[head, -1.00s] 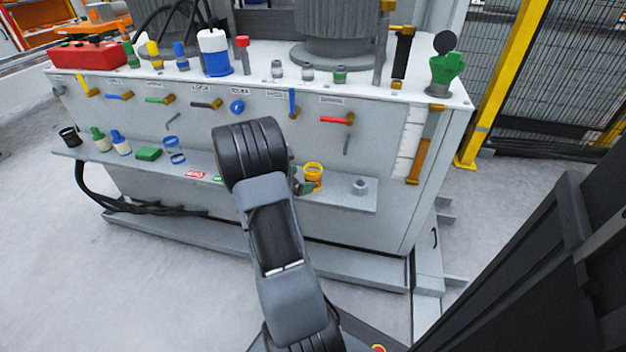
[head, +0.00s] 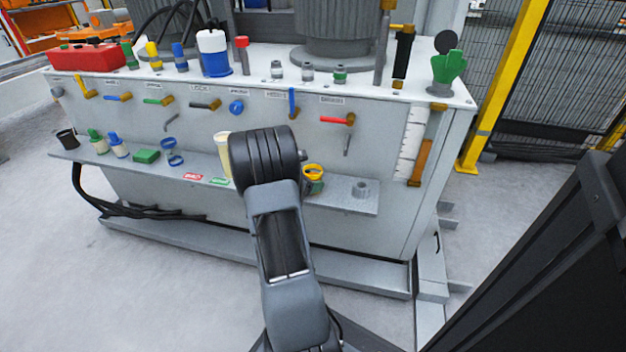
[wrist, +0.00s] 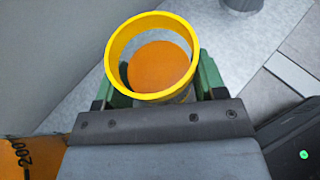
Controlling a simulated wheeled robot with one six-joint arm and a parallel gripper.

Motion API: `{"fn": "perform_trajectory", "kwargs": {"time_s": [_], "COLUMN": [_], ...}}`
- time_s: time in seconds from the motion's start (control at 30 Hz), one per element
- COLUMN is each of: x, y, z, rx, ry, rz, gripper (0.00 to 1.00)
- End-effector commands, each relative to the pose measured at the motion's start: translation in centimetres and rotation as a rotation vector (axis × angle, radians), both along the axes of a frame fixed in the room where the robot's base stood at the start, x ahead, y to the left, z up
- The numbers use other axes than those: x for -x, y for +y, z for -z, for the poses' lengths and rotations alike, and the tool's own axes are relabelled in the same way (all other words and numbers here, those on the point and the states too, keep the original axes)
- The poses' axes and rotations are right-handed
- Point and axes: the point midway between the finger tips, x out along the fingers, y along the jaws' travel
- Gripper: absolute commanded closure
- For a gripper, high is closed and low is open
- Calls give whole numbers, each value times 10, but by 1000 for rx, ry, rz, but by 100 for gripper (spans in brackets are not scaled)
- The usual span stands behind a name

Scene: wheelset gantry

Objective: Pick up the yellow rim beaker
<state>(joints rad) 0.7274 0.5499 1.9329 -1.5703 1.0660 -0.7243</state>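The yellow rim beaker (head: 313,171) stands upright on the low shelf at the front of the grey cabinet. In the wrist view, its round yellow rim (wrist: 112,50) and orange inside show from above. My gripper (wrist: 163,88) is at the beaker, with one green finger on each side of it. The fingers look spread around the beaker, though contact is hard to see. In the head view my arm hides most of the gripper, and a bit of green shows at the beaker's front.
A pale beaker-like container (head: 223,153) stands on the shelf left of my arm. An orange surface marked 200 (wrist: 28,158) is close by in the wrist view. A grey cylindrical fitting (head: 361,189) stands to the right. Valve handles, including a red one (head: 336,120), project above the shelf.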

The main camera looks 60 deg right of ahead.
Motion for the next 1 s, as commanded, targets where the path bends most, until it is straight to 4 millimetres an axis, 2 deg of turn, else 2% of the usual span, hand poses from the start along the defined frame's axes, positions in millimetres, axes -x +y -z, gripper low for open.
{"fn": "perform_trajectory", "kwargs": {"time_s": [0.03, 0.27, 0.63, 0.77, 0.87, 1.0], "x": [0, 0, 0, 0, 0, 0], "y": [0, 0, 0, 0, 0, 20], "z": [0, 0, -6, -20, -37, -62], "rx": [0, 0, 1, 1, 1, 3], "ry": [0, 0, 0, 0, -2, -2], "rz": [0, 0, 0, 0, 1, -3], "gripper": [41, 63, 64, 64, 64, 64]}}
